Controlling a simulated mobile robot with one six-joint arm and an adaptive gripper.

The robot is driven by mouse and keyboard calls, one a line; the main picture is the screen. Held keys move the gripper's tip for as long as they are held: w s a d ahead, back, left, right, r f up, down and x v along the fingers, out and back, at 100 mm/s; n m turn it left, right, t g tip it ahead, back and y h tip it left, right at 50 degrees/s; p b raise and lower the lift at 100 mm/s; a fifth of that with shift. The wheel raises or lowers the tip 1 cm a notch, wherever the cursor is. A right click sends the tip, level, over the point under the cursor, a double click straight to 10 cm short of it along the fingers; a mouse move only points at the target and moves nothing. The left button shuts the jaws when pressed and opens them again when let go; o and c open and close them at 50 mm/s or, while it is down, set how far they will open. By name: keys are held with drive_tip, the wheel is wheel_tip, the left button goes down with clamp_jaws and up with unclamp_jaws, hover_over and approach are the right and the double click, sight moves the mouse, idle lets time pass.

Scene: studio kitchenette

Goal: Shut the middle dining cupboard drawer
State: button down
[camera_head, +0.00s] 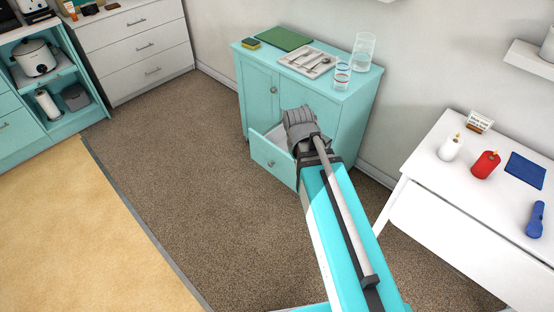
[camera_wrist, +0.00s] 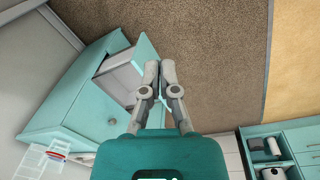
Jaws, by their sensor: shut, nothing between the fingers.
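The dining cupboard (camera_head: 354,112) is teal and stands against the wall. In the wrist view, the drawer (camera_wrist: 120,74) shows a pale, empty-looking interior. My gripper (camera_wrist: 159,68) is shut and empty, its fingertips close beside the drawer front. I cannot tell whether they touch it. In the head view, my wrist and arm hide the fingers and the right part of the drawer.
The cupboard top holds a cutlery tray (camera_head: 308,62), a green board (camera_head: 284,39), a sponge (camera_head: 251,43) and glasses (camera_head: 363,50). A white table (camera_head: 440,181) stands at right, close to my arm. Brown carpet (camera_head: 180,165) is clear in front of the drawer.

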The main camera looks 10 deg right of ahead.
sight(280, 154)
drive_tip(key=w+a+f+n+t+h+b, duration=0.1)
drive_tip(key=w+a+f+n+h+b, duration=0.1)
drive_tip(key=w+f+n+b, duration=0.5)
drive_tip(key=w+a+f+n+t+h+b, duration=0.2)
drive_tip(key=w+a+f+n+b, duration=0.3)
drive_tip(key=w+f+n+b, duration=0.3)
drive_tip(key=w+a+f+n+t+h+b, duration=0.2)
drive_tip(key=w+a+f+n+b, duration=0.2)
drive_tip(key=w+f+n+b, duration=0.3)
drive_tip(key=w+f+b, duration=0.3)
drive_tip(key=w+b, duration=0.2)
drive_tip(key=b, duration=0.2)
drive_tip(key=shift+w+n, duration=0.15)
drive_tip(key=shift+n, duration=0.25)
drive_tip(key=shift+d+f, duration=0.1)
drive_tip(key=shift+d, duration=0.05)
drive_tip(key=b+x, duration=0.2)
drive_tip(key=x, duration=0.1)
drive_tip(key=b+x, duration=0.2)
drive_tip(key=x, duration=0.2)
drive_tip(key=d+r+b+x, duration=0.1)
drive_tip(key=b+x, duration=0.2)
drive_tip(key=x, duration=0.1)
drive_tip(key=shift+w+d, duration=0.1)
drive_tip(key=shift+w, duration=0.4)
drive_tip(key=shift+w+d, duration=0.5)
drive_tip(key=shift+d, duration=0.25)
drive_tip(key=shift+w+a, duration=0.1)
drive_tip(key=shift+w, duration=0.05)
